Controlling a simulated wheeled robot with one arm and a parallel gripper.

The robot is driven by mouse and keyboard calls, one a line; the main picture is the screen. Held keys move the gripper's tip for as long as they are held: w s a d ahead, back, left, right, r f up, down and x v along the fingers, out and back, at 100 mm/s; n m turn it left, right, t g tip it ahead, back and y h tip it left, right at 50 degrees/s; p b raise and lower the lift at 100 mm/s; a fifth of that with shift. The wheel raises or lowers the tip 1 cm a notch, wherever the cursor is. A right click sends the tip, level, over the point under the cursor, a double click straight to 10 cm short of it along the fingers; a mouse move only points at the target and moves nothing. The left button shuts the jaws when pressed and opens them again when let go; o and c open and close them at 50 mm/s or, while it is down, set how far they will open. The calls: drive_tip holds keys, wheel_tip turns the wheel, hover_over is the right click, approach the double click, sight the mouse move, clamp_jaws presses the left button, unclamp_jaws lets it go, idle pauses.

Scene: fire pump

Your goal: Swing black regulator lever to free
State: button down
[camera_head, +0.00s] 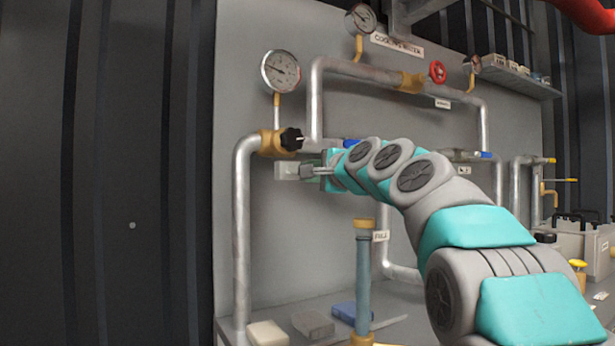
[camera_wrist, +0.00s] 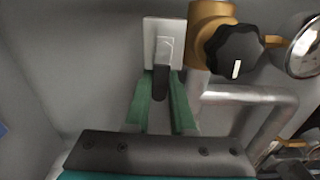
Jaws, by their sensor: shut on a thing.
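The black lever (camera_wrist: 160,84) hangs down from a pale wall plate (camera_wrist: 151,44) in the wrist view. My gripper (camera_wrist: 162,92) has its two green fingers on either side of the lever, shut on it. In the head view the plate (camera_head: 284,170) sits on the grey panel below the brass valve, and my gripper (camera_head: 312,172) reaches it from the right. The lever itself is too small to make out there.
A black knob (camera_head: 291,139) on a brass valve (camera_head: 270,143) is just above the plate. Steel pipes (camera_head: 242,240) run left of and above my gripper. A pressure gauge (camera_head: 281,71) is higher up. A blue-grey upright pipe (camera_head: 363,275) stands below my arm.

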drive_tip(key=shift+r+n, duration=0.15)
drive_tip(key=shift+n, duration=0.25)
drive_tip(key=c, duration=0.8)
unclamp_jaws()
drive_tip(key=shift+o, duration=0.2)
drive_tip(key=shift+s, duration=0.1)
drive_tip(key=b+v, duration=0.1)
drive_tip(key=v, duration=0.6)
drive_tip(key=shift+s+d, duration=0.25)
drive_tip(key=shift+s, duration=0.1)
